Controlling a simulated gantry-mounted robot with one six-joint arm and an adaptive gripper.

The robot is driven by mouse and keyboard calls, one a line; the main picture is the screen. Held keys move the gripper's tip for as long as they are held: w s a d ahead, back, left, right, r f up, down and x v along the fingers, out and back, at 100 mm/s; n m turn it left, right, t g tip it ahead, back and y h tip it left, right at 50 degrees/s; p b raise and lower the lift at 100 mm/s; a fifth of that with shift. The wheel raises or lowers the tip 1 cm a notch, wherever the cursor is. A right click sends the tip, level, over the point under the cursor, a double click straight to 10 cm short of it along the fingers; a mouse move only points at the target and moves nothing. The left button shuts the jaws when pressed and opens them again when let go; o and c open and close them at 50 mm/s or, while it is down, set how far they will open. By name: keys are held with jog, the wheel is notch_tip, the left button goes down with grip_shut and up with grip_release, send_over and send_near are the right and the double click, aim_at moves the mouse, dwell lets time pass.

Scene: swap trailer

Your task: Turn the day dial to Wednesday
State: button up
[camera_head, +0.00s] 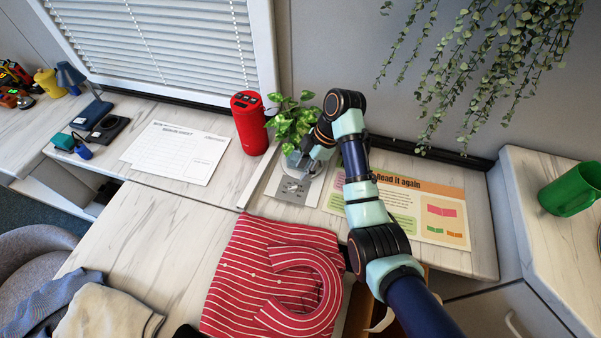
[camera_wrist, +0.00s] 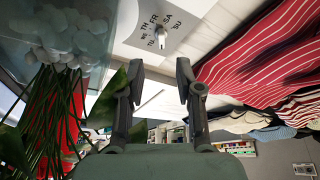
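The day dial (camera_wrist: 158,33) is a small pale knob on a light plate (camera_wrist: 185,12) printed with day letters such as TH, FR, SA, SU, TU and WE. I cannot tell which day it points to. In the head view the plate (camera_head: 283,194) lies on the counter, partly hidden by my gripper. My gripper (camera_wrist: 160,78) is open and empty, with its two dark fingertips apart. The dial lies beyond the fingertips, roughly in line with the gap between them, and is not touched. In the head view my gripper (camera_head: 302,166) is just above the plate.
A leafy plant (camera_head: 292,122) in a clear vase with pebbles (camera_wrist: 70,35) stands close beside my gripper. A red speaker (camera_head: 249,124) is left of it. A "Read it again" board (camera_head: 440,205) lies to the right. A red striped shirt (camera_head: 262,270) lies in front.

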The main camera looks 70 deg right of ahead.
aim_at(293, 187)
jog(key=b+x, duration=0.1)
jog(key=x, duration=0.7)
jog(key=shift+a+r, duration=0.1)
grip_shut()
